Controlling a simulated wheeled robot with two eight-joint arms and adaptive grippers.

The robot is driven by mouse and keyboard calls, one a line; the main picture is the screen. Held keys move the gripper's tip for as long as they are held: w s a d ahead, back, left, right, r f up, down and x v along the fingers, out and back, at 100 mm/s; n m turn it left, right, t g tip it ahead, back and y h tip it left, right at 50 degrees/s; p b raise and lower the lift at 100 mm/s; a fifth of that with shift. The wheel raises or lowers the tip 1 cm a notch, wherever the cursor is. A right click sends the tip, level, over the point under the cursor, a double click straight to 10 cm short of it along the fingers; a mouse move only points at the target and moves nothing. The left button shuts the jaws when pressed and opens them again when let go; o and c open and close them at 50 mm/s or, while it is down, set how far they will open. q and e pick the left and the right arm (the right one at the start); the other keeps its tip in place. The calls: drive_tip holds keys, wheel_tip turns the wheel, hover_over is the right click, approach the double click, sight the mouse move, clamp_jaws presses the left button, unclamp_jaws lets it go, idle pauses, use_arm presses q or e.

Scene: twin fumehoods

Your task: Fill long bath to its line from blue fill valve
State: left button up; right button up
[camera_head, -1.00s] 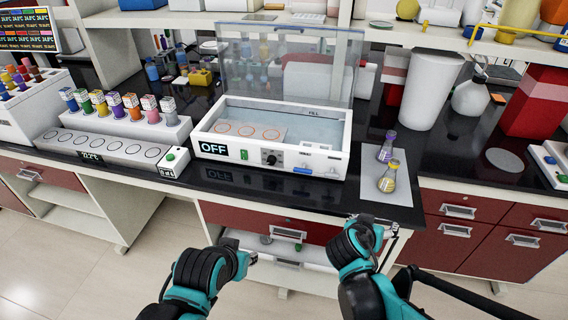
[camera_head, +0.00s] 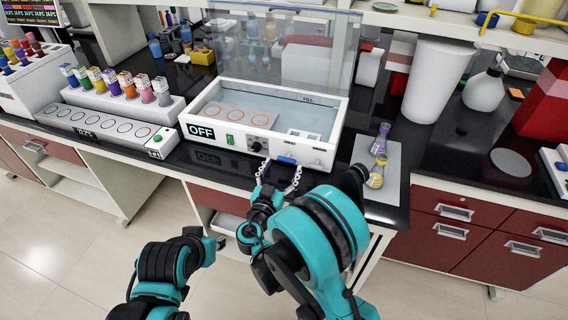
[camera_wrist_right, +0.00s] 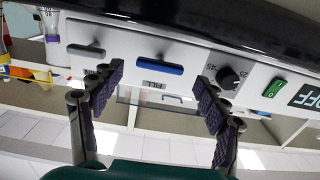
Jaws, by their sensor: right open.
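The long bath (camera_head: 222,150) is a white open-topped box on the black bench, with a raised clear lid. Its panel has an OFF display, a green switch and a black dial. A FILL mark (camera_head: 305,98) shows at the inner back wall; I cannot tell the water level. The blue fill valve (camera_head: 286,160) is a horizontal handle on the front, also in the right wrist view (camera_wrist_right: 160,68). My right gripper (camera_head: 280,178) is open before it, one finger each side, apart from it. My left gripper (camera_head: 214,244) hangs low before the bench; its jaws are unclear.
A grey handle (camera_wrist_right: 86,50) sits beside the blue one. Two flasks (camera_head: 377,170) stand on a pale mat right of the bath. A vial rack (camera_head: 120,100) stands left. A white bin (camera_head: 436,85) stands behind right.

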sight(288, 157)
drive_tip(key=shift+x, duration=1.35)
